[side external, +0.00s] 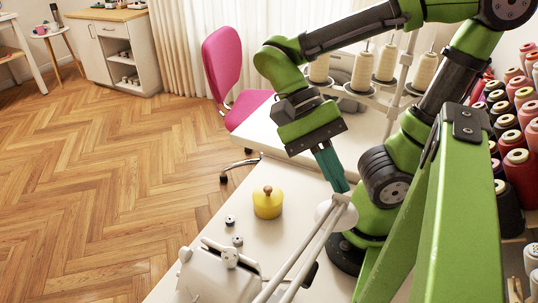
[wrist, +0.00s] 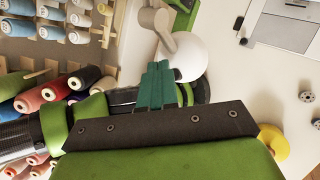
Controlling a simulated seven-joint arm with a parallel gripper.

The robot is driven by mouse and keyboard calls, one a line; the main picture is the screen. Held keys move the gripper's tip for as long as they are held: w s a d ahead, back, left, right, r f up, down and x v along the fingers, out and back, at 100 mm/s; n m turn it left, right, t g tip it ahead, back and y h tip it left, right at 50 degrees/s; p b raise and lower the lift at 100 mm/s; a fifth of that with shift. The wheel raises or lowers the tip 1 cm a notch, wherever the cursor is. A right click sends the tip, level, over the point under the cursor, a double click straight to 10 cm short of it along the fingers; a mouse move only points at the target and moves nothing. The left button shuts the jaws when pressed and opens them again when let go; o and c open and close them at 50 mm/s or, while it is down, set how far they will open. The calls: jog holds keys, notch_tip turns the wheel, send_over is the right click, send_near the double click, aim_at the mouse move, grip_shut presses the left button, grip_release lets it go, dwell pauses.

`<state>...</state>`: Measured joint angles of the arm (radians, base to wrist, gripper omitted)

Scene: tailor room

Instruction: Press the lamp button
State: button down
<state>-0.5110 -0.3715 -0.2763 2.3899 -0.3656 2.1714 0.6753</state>
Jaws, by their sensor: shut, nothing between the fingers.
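The white lamp has a rounded base (side external: 324,210) and long thin white arms (side external: 310,250) running to the lower left in the side view. In the wrist view its round white base (wrist: 188,56) lies just beyond the fingertips, with a pale cylindrical joint (wrist: 155,19) above it. My gripper (side external: 343,188) has green fingers pointing down, shut and empty, right by the top of the lamp base. The closed fingers (wrist: 160,66) overlap the edge of the base in the wrist view. I cannot tell if they touch it. I cannot make out a button; the fingers may hide it.
A yellow pot (side external: 267,205) with a wooden knob stands on the white table (side external: 190,212). A white sewing machine (side external: 215,270) and small bobbins (side external: 238,240) are near it. Thread cones (side external: 387,62) stand behind my arm; racked spools (side external: 516,160) are at right.

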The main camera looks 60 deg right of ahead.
jog(key=shift+r, duration=2.8)
jog(key=w+d+f+n+t, duration=0.2)
jog(key=w+f+n+t, duration=0.5)
jog(key=w+n+t, duration=0.15)
jog(key=w+d+r+n+t+h, duration=0.1)
jog(key=w+d+r+t, duration=0.1)
jog(key=w+d+t, duration=0.2)
jog(key=shift+w+r+t+h, duration=0.3)
jog(key=shift+w+t+h, duration=0.1)
jog(key=shift+w+t, duration=1.3)
jog(key=shift+w, duration=0.1)
